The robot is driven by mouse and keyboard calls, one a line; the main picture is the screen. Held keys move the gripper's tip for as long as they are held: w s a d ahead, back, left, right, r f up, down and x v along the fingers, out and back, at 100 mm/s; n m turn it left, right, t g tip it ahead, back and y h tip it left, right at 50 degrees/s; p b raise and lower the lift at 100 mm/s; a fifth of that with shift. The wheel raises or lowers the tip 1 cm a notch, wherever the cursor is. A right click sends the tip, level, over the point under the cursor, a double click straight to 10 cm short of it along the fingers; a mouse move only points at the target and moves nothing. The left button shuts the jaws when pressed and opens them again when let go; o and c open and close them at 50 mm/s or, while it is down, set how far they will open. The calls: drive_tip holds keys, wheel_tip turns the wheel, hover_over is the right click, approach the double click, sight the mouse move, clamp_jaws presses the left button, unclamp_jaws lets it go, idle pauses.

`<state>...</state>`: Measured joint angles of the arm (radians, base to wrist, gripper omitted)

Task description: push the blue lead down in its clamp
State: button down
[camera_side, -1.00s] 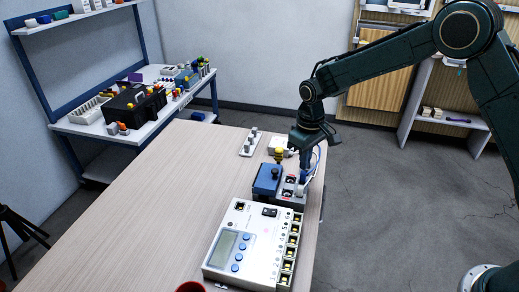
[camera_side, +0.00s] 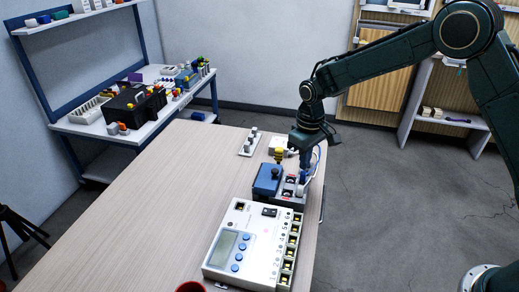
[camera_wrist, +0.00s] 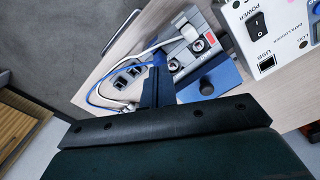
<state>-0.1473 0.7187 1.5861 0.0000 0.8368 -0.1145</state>
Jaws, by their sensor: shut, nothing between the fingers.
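The clamp block (camera_wrist: 190,48) is grey with round black-and-silver terminals; in the side view the clamp block (camera_side: 288,191) sits beside a blue box on the table. The blue lead (camera_wrist: 93,96) curves in from the left in the wrist view, beside a white lead; its end at the clamp is hidden behind my fingers. My gripper (camera_wrist: 157,84) is shut and empty, pointing down at the near end of the clamp block. In the side view my gripper (camera_side: 303,180) is at the block's right side. I cannot tell whether its tips touch the lead.
A white data logger (camera_side: 250,243) with a screen and terminals stands close in front of the clamp. The blue box (camera_side: 267,178) adjoins the clamp on its left. A small white strip (camera_side: 250,143) lies behind. The table's left half (camera_side: 165,220) is clear.

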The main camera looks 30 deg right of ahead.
sight(303, 172)
drive_tip(key=shift+f, duration=1.05)
idle(1.7)
drive_tip(key=shift+r, duration=0.15)
drive_tip(key=shift+r, duration=3.4)
